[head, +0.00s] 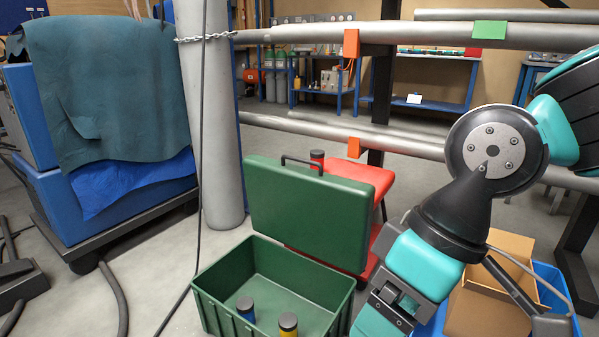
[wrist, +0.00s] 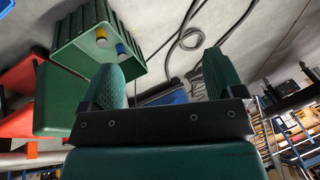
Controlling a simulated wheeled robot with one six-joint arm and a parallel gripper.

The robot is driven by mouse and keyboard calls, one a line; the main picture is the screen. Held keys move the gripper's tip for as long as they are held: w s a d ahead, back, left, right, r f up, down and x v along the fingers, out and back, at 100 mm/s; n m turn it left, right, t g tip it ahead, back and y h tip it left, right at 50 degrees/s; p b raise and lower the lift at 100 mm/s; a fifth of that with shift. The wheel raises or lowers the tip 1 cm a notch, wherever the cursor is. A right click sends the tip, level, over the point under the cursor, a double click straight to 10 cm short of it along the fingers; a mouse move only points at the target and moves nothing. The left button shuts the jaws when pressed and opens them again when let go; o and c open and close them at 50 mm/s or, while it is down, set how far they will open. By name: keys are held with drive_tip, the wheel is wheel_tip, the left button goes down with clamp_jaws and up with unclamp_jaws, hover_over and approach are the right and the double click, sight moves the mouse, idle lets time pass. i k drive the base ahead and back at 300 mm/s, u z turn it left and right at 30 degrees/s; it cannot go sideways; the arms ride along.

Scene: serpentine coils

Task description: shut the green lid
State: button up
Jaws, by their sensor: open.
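The green lid (head: 305,215) stands up, open, at the back edge of the green box (head: 213,312), with a dark handle (head: 300,161) along its top edge. The box is open at the top. In it stand a blue canister (head: 246,311) and a yellow canister (head: 288,331), both dark-capped. In the wrist view the lid (wrist: 58,100) is at the left, below the box (wrist: 134,36). My gripper (wrist: 161,66) is open, with nothing between its two green fingers. It is apart from the lid. In the head view my arm is right of the box and the fingertips are not clear.
Cardboard (head: 497,262) and a blue bin (head: 556,287) are at the right. A grey pillar (head: 216,130) with a hanging cable is left of the lid. Floor left of the box is mostly clear.

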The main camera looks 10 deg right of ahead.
sight(328, 217)
drive_tip(key=k, duration=0.6)
drive_tip(key=u, duration=0.55)
drive_tip(key=i, duration=1.55)
drive_tip(key=z, duration=0.55)
